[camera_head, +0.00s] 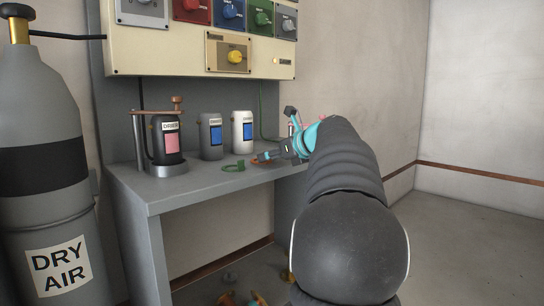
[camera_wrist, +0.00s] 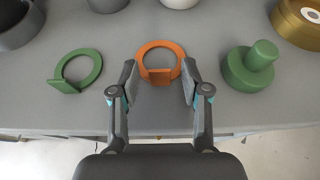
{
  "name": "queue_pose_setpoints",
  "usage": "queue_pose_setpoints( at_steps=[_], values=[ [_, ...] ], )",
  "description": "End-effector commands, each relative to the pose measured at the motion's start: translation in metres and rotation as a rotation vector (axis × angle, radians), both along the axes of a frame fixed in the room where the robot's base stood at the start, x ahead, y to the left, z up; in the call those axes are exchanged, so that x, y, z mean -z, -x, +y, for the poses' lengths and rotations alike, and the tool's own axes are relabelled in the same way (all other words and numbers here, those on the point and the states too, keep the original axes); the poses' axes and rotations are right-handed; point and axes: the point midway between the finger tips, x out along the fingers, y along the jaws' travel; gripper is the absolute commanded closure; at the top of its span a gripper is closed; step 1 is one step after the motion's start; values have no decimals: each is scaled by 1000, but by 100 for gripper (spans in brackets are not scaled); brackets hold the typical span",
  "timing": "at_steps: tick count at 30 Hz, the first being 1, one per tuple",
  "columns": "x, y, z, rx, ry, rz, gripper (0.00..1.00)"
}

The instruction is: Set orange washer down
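The orange washer (camera_wrist: 179,55), a flat ring with an upright tab (camera_wrist: 155,77), appears to lie flat on the grey bench near its front edge in the wrist view. My gripper (camera_wrist: 158,80) is open, with one finger on each side of the tab and a visible gap on both sides. In the head view, my gripper (camera_head: 277,155) is low over the bench's right part, and a little of the orange washer (camera_head: 262,158) shows at its tip. The rest of the washer is hidden there.
A green washer (camera_wrist: 97,63) lies to the left on the bench (camera_wrist: 120,40). A green knobbed piece (camera_wrist: 250,68) and a gold cylinder (camera_wrist: 299,18) stand to the right. Black, grey and white canisters (camera_head: 243,130) stand behind. Loose items (camera_head: 228,298) lie on the floor below.

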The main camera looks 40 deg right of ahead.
Motion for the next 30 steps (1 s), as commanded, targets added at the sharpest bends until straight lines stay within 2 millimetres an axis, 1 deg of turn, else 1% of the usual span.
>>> queue_pose_setpoints(
  at_steps=[6,8,11,21,24,27,30],
  values=[
    [-4,0,0,1,1,-1,54],
    [-6,5,-1,2,1,-1,54],
    [-12,19,-2,3,1,0,54],
    [-37,80,-7,4,1,-1,54],
    [-43,94,-8,4,1,-1,54],
    [-46,103,-9,2,1,0,54],
    [-48,109,-9,1,0,0,54]
  ],
)
